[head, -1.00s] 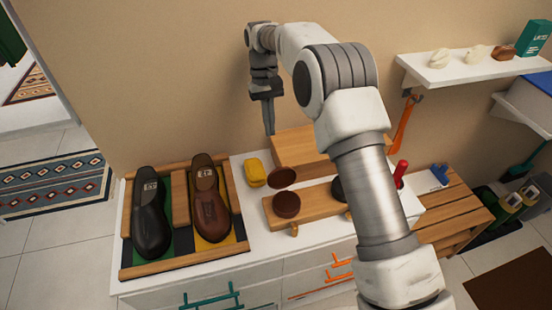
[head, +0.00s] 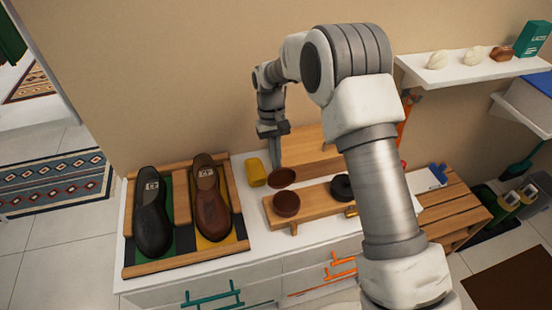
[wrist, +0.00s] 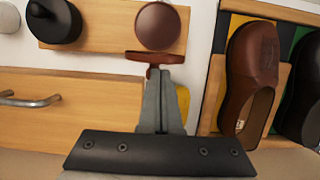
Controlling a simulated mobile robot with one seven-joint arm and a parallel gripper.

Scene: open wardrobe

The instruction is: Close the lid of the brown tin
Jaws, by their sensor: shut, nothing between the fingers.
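The brown tin (head: 286,205) sits on the left part of a wooden stand, and its round top faces up in the wrist view (wrist: 158,27). Its brown lid (head: 282,178) stands open at the tin's back side, tilted up; in the wrist view the lid (wrist: 140,57) shows nearly edge-on. My gripper (head: 277,166) is shut and empty, pointing down just behind the lid. In the wrist view the closed fingertips (wrist: 160,72) are right at the lid's back; I cannot tell whether they touch it.
The wooden stand (head: 316,208) also holds a black tin (head: 342,187). A yellow block (head: 255,172) is left of my gripper. A wooden box (head: 312,147) stands behind, near the wall. A shoe tray (head: 190,262) with a black shoe (head: 152,218) and a brown shoe (head: 211,207) is at left.

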